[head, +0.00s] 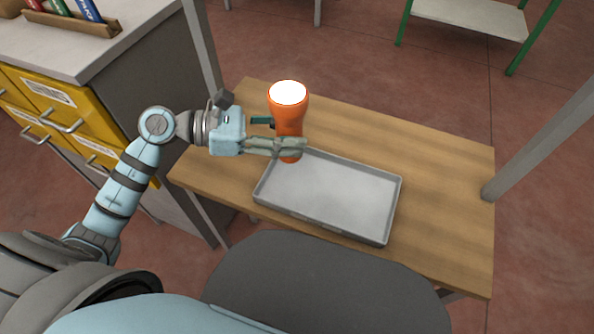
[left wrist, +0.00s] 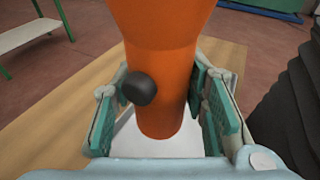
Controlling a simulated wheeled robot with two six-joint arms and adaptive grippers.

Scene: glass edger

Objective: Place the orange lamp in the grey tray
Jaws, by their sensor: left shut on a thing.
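The orange lamp (head: 287,115) is upright with its lit white face up, in my left gripper (head: 287,147). The gripper is shut around its narrower lower body, beside the far left corner of the grey tray (head: 338,192). The tray lies empty on the wooden table. In the left wrist view the lamp (left wrist: 163,60) stands between the green finger pads, with a black knob on its side. The tray (left wrist: 130,143) shows as a pale patch behind the lamp's base. I cannot tell whether the base touches anything. My right gripper is not in view.
The wooden table (head: 440,170) has bare room right of and behind the tray. A grey cabinet (head: 150,60) with yellow drawers stands at the left, with a wooden holder (head: 68,20) on top. A grey post (head: 545,140) rises at the table's right edge.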

